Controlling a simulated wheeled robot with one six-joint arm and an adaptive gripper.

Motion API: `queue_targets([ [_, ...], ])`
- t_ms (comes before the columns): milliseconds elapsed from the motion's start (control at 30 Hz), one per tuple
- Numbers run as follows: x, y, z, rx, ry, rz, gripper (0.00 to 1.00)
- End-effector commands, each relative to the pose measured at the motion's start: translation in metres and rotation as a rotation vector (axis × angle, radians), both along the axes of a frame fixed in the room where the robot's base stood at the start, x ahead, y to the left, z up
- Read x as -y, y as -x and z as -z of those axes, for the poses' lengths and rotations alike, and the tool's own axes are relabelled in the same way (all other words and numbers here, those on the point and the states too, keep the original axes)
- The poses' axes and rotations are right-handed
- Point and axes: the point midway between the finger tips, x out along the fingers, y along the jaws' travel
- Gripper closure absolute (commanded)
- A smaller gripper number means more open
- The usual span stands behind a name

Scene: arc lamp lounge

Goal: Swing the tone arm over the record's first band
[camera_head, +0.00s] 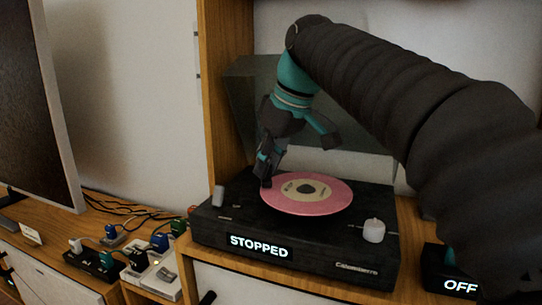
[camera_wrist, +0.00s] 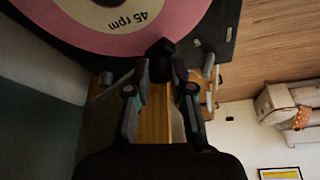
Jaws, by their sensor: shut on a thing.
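The pink record (camera_head: 330,200) with a cream label lies on the black turntable (camera_head: 320,262), whose display reads STOPPED. The record also shows in the wrist view (camera_wrist: 100,36), its label reading 45 rpm. My gripper (camera_head: 266,182) points down at the record's left edge. In the wrist view my gripper (camera_wrist: 160,66) is shut on a small dark block (camera_wrist: 160,48), which looks like the tone arm's head end, at the record's rim. The rest of the tone arm is hard to make out. Whether the block touches the record I cannot tell.
A pale knob (camera_head: 374,231) stands at the deck's front right and a small grey piece (camera_head: 218,196) at its left. The clear lid (camera_head: 240,105) is raised behind. Plugs and cables (camera_head: 135,255) crowd the shelf at left. An OFF display (camera_head: 460,286) sits at right.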

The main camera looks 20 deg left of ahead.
Motion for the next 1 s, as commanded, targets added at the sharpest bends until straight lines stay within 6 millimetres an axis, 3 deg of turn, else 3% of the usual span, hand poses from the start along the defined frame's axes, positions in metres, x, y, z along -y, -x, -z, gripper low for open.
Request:
queue_targets([
  [500,0.0047,-0.0010,-0.0009,0.001,-0.003,-0.027,1.00],
  [533,0.0047,-0.0010,-0.0009,0.002,-0.004,-0.027,0.76],
  [633,0.0047,-0.0010,-0.0009,0.001,-0.003,-0.027,0.53],
  [1000,0.0059,-0.0006,-0.0034,0.001,-0.002,-0.026,0.53],
])
